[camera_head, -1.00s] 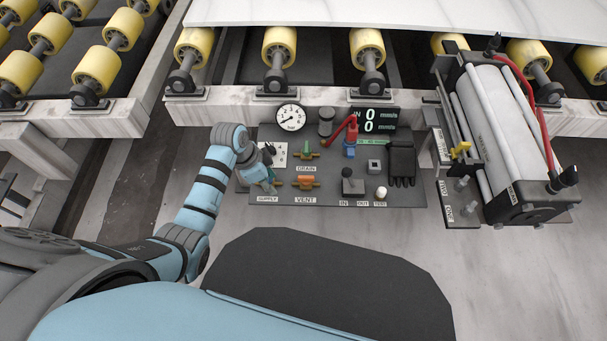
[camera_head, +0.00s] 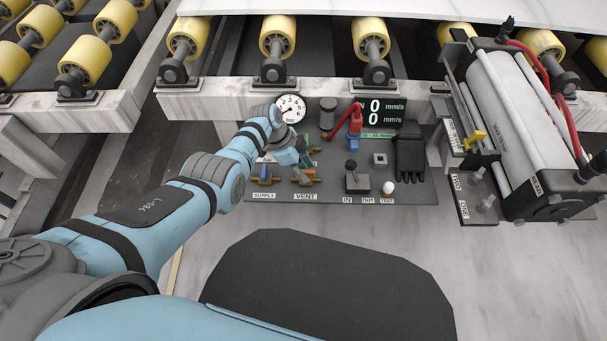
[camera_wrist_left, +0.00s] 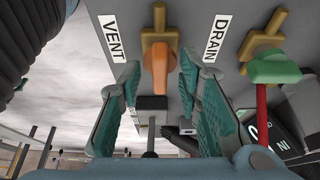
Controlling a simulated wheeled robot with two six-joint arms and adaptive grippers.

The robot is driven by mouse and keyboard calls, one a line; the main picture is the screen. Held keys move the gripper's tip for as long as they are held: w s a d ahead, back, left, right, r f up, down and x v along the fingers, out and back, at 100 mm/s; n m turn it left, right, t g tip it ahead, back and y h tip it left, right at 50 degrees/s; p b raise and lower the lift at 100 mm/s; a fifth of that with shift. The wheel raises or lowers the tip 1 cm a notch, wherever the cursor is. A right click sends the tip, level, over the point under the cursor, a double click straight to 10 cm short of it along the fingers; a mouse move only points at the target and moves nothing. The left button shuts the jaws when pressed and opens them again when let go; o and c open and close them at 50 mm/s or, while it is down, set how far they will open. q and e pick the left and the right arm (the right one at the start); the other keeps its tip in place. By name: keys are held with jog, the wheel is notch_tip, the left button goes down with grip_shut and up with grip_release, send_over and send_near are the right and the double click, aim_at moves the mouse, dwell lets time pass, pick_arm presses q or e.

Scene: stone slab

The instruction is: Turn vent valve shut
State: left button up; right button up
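The vent valve has an orange handle on a brass body. In the head view the handle (camera_head: 302,178) shows just below my left gripper (camera_head: 303,162), above the VENT label. In the left wrist view the orange handle (camera_wrist_left: 161,70) lies in line with its brass body, in the gap between the two green finger pads of my left gripper (camera_wrist_left: 158,72). The fingers are apart, with a visible gap on both sides of the handle. I cannot tell how deep the handle sits between them. My right gripper is in neither view.
The blue-handled supply valve (camera_head: 265,173) is left of the vent valve. The green-handled drain valve (camera_wrist_left: 273,68) is close to the right finger. A lever (camera_head: 352,173), a black glove (camera_head: 409,155) and a gauge (camera_head: 290,109) are also on the panel. A roller cylinder (camera_head: 525,125) stands right.

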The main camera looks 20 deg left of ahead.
pick_arm(q)
jog(key=shift+c, duration=0.2)
grip_shut()
